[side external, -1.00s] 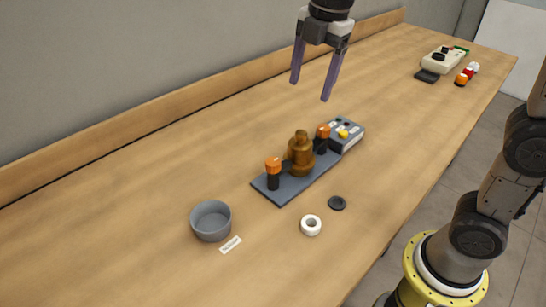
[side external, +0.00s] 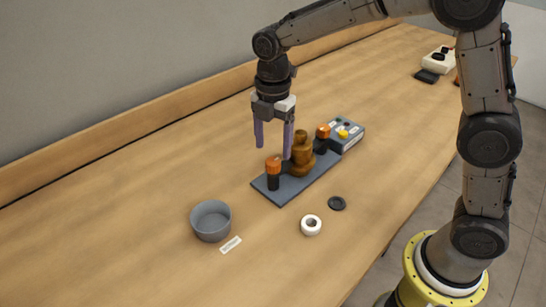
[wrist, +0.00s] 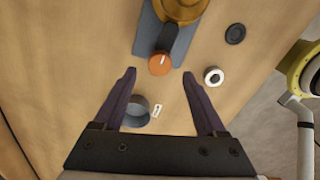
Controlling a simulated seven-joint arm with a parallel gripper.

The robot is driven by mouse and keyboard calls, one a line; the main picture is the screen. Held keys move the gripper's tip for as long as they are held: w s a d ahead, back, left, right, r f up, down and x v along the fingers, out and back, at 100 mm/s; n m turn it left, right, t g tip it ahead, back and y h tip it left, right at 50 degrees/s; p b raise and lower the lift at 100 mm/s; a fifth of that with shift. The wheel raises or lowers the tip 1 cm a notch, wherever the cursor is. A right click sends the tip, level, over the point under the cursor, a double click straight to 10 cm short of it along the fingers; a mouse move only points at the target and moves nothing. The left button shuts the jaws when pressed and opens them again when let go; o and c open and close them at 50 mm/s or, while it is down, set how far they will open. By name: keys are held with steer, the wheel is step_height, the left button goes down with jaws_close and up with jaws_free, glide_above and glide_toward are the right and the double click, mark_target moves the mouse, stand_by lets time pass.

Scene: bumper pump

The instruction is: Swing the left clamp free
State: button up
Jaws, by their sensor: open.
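The left clamp (side external: 273,181), a black post with an orange cap, stands upright at the near-left end of the dark grey plate (side external: 285,193). In the wrist view its orange cap (wrist: 160,65) carries a small white mark, and a dark arm runs from it to the brown pump body (wrist: 187,8). The pump (side external: 302,158) stands mid-plate, with the right clamp (side external: 322,145) beyond it. My gripper (side external: 273,151) points down, open and empty, above the left clamp. In the wrist view the cap appears near the gap between my fingertips (wrist: 159,74). I see no contact.
A control box (side external: 346,135) with a yellow button adjoins the plate's far end. A grey bowl (side external: 211,222), a white label (side external: 231,244), a white ring (side external: 311,225) and a black disc (side external: 337,203) lie nearby. The table left of the plate is clear.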

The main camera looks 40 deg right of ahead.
mark_target(273, 161)
steer(key=shift+f, duration=2.3)
jaws_close()
